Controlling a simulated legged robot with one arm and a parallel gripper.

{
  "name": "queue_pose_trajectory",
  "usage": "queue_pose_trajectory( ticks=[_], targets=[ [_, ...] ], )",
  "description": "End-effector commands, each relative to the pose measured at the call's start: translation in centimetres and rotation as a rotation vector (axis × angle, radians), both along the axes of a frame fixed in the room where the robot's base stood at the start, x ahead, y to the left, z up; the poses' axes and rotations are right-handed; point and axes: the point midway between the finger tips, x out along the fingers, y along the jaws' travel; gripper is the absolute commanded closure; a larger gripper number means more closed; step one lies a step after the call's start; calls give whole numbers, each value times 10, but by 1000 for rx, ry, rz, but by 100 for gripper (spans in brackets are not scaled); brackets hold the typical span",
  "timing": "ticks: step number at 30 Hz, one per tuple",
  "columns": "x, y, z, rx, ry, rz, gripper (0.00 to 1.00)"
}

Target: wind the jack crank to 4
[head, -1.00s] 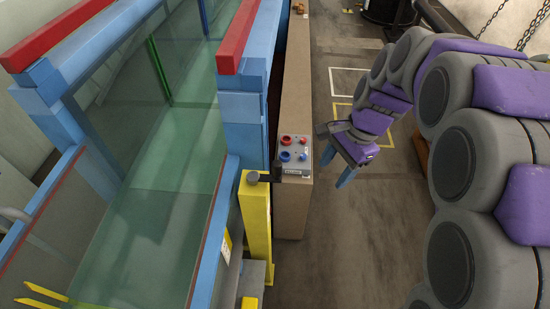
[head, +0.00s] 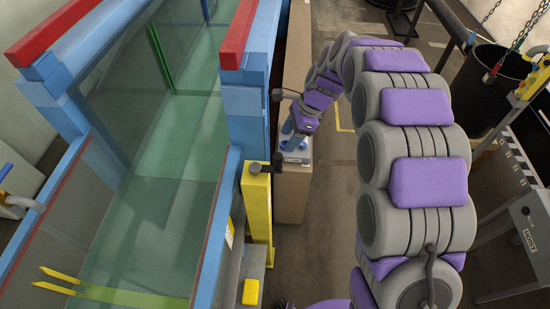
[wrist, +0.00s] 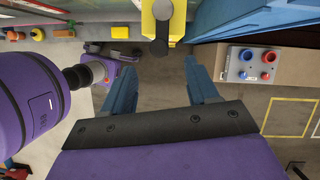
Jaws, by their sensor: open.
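The yellow jack post (head: 257,210) stands beside the flume's blue frame. Its dark crank (head: 265,167) sits on top, with the arm pointing right and a short upright handle at its end. In the wrist view the crank (wrist: 161,30) is ahead of my gripper (wrist: 161,67), roughly centred between the fingertips but beyond them. My gripper (head: 291,137) is open, its blue fingers apart and empty. In the head view it is just above and right of the crank, over the control panel. I cannot make out any number or scale for the crank.
The control panel (wrist: 252,65) with red and blue knobs is close to the right finger. The glass flume (head: 150,210) borders the left. A yellow block (head: 251,292) lies low by the post. A black bin (head: 500,80) and a hoist frame (head: 525,220) stand at right.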

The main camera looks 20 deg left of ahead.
Motion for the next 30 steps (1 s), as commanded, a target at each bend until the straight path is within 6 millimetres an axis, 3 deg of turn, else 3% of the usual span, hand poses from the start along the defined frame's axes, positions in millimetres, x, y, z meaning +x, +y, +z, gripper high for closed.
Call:
queue_pose_trajectory(
  ticks=[9, 15, 21, 30],
  targets=[
    [-12, 20, -60, -2, 4, 3, 41],
    [-17, 32, -89, 0, 2, 1, 41],
    [-19, 38, -105, 1, 0, 1, 41],
    [-19, 38, -108, 1, -2, 0, 41]
  ],
)
